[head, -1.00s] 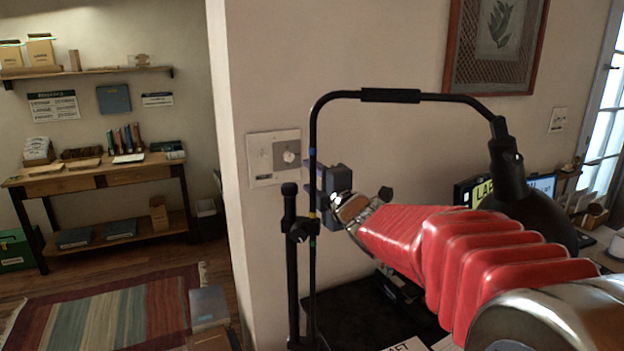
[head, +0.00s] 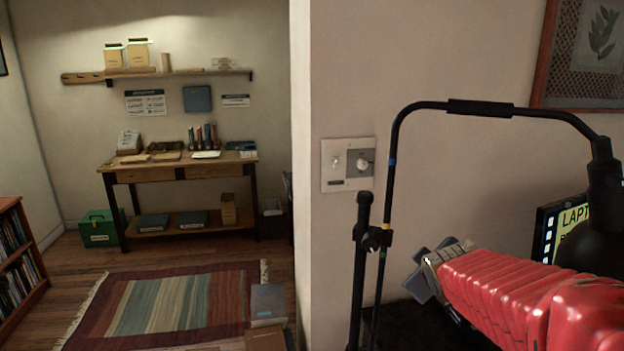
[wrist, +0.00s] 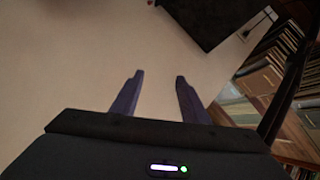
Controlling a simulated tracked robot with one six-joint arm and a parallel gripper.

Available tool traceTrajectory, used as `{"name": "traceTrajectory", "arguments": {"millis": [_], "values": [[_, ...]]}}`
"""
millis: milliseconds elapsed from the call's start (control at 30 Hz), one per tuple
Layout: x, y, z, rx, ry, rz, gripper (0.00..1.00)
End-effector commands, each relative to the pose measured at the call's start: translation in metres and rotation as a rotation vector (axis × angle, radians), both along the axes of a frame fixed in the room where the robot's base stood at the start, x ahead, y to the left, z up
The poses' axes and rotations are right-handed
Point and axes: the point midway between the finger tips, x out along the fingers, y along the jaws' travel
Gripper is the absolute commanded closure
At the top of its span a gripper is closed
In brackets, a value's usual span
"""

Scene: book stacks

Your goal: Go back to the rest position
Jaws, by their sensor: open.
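My gripper (wrist: 159,77) is open and empty in the wrist view, its two dark fingers apart in front of a pale surface. In the head view my gripper (head: 424,276) is at the lower right, at the end of my red-sleeved arm, partly hidden behind the wrist. It appears below and to the right of the wall plate with a round knob (head: 348,164), apart from it in the picture. Its fingertips are hard to make out there.
A black lamp (head: 391,165) with a tall bent pole stands in front of the wall, close to my gripper in the picture. A desk (head: 180,170), a striped rug (head: 180,302) and a low bookcase (head: 20,262) are to the left. Open floor lies around the rug.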

Motion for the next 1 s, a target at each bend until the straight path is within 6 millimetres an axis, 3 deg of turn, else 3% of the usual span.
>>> {"name": "traceTrajectory", "arguments": {"millis": [300, 600, 800, 1000], "values": [[-0.123, 0.018, -0.043, 0.313, 0.242, -0.323, 0.59], [-0.226, 0.055, -0.062, 0.516, 0.405, -0.506, 0.59], [-0.272, 0.078, -0.063, 0.592, 0.448, -0.527, 0.59], [-0.287, 0.09, -0.05, 0.618, 0.396, -0.482, 0.59]]}}
